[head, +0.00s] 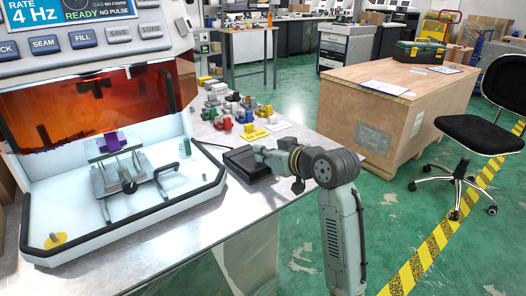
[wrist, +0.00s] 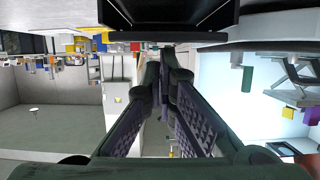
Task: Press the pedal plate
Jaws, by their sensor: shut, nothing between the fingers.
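The pedal plate appears to be the dark, flat, boxy unit (head: 240,163) on the metal bench, right of the machine. In the wrist view, which looks upside down, a black edged body (wrist: 165,15) fills the top middle and seems to be the same unit. My gripper (head: 259,153) reaches in from the right, at the pedal's right end. In the wrist view its two fingers (wrist: 166,58) are together, with nothing held, and their tips point toward the black body. I cannot tell whether they touch it.
The machine (head: 110,200) with an orange shield and white tray stands left. Several coloured blocks (head: 235,110) lie behind the pedal on the bench (head: 190,235). A wooden crate (head: 385,115) and a black chair (head: 480,135) stand right, with open green floor between.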

